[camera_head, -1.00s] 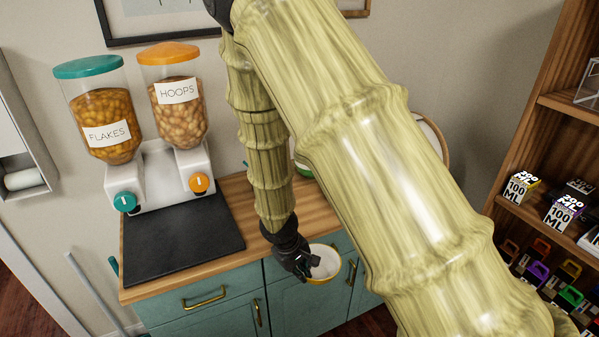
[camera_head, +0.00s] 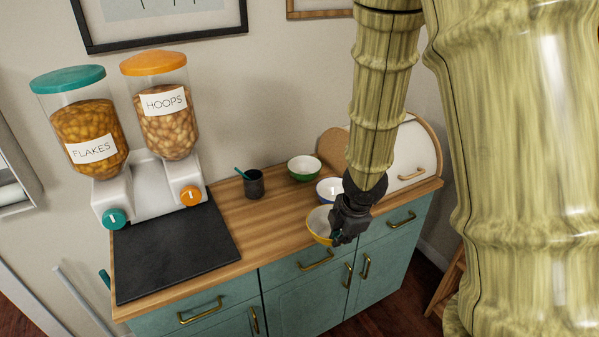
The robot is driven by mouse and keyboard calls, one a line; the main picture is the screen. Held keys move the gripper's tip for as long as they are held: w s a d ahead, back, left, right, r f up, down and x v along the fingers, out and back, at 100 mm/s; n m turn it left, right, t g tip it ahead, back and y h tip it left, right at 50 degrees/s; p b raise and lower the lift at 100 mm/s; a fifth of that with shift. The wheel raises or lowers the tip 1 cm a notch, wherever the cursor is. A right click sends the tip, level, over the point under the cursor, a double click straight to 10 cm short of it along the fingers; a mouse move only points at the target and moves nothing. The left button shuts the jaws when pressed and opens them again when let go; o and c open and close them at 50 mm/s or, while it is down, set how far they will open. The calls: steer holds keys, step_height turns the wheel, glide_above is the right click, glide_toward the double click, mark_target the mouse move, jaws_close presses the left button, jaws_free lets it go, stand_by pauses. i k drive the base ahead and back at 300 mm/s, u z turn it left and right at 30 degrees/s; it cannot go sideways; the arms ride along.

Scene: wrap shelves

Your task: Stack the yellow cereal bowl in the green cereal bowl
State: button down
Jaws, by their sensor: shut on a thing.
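The yellow bowl (camera_head: 317,227), white inside, is at the front edge of the wooden counter. My gripper (camera_head: 336,234) is shut on its right rim, and the fingers partly hide that side. I cannot tell whether the bowl touches the counter or hangs just above it. The green bowl (camera_head: 304,174), white inside and empty as far as I see, stands upright at the back of the counter, behind and a little left of the yellow bowl.
A blue bowl (camera_head: 329,190) stands between the yellow and green bowls, close to my gripper. A dark cup (camera_head: 254,184) with a teal utensil is left of the green bowl. A bread box (camera_head: 418,160) stands right. Cereal dispensers (camera_head: 150,195) and a black mat (camera_head: 175,250) are left.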

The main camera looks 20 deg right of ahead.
mark_target(304, 172)
steer(key=i, duration=0.85)
